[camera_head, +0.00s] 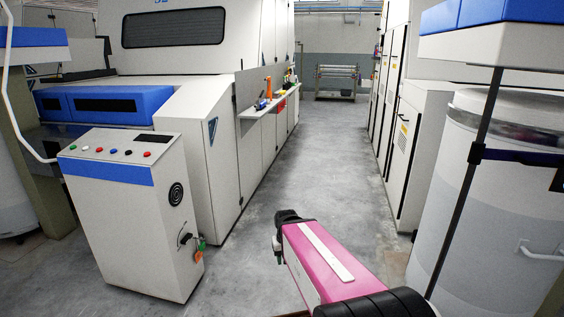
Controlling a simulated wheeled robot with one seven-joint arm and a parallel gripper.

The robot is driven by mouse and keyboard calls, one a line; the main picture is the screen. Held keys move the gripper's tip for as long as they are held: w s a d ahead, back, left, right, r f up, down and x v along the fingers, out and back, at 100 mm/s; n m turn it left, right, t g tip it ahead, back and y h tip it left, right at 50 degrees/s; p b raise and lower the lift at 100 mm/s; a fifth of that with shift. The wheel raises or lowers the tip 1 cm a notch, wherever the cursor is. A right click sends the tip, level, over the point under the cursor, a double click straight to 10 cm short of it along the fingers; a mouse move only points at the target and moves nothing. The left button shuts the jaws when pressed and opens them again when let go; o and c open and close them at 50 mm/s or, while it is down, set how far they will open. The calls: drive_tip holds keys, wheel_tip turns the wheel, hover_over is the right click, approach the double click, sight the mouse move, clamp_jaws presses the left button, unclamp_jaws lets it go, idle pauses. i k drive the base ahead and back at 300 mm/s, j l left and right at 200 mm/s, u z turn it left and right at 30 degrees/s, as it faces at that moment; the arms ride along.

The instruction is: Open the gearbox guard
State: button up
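No panel is clearly marked as the gearbox guard, so I cannot tell which one it is. White closed panels cover the side of the large carding machine (241,140) left of the aisle. Its near end has a white cover (212,165) with a blue triangular mark. My pink arm reaches up from the bottom of the picture. Its black end, with my gripper (277,252), hangs over the aisle floor, apart from the machines. The fingers are too small and dark to tell whether they are open or shut.
A control cabinet (135,222) with coloured buttons, a lock and an orange tag stands at left. A shelf (262,108) with tools juts from the machine. Tall cabinets (398,120) and a large can (500,200) line the right. The grey aisle floor (322,150) is clear to a rack (337,80).

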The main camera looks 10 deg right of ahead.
sight(407, 115)
drive_tip(key=i+z, duration=0.4)
drive_tip(key=i+j+z, duration=0.15)
drive_tip(key=i+z, duration=0.25)
drive_tip(key=i+j+z, duration=0.25)
drive_tip(key=i+z, duration=0.2)
drive_tip(key=i+j+z, duration=0.4)
